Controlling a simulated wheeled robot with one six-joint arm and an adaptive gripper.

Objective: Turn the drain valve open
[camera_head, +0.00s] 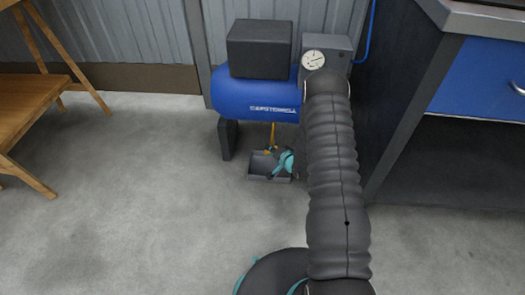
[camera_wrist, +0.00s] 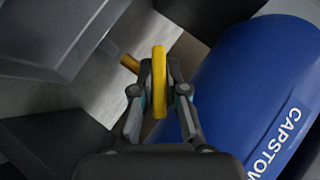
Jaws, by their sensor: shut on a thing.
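The drain valve's yellow handle (camera_wrist: 160,82) stands upright in the middle of the wrist view, between the two fingers of my gripper (camera_wrist: 160,90). My gripper is shut on the handle, with a pad on each side. A short brass-coloured piece (camera_wrist: 130,63) shows just left of the fingertips. The blue compressor tank (camera_wrist: 245,100) fills the right side of that view. In the head view the tank (camera_head: 255,97) lies against the wall, and my gripper (camera_head: 273,155) is low beneath it. The valve is small there, and my arm hides part of the tank.
A dark shallow tray (camera_head: 268,180) sits on the floor below the tank. A dark workbench with a blue drawer (camera_head: 480,80) stands at right. A gauge (camera_head: 313,59) sits above the tank. A wooden stand (camera_head: 25,110) is at left, with clear floor (camera_head: 130,180) between.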

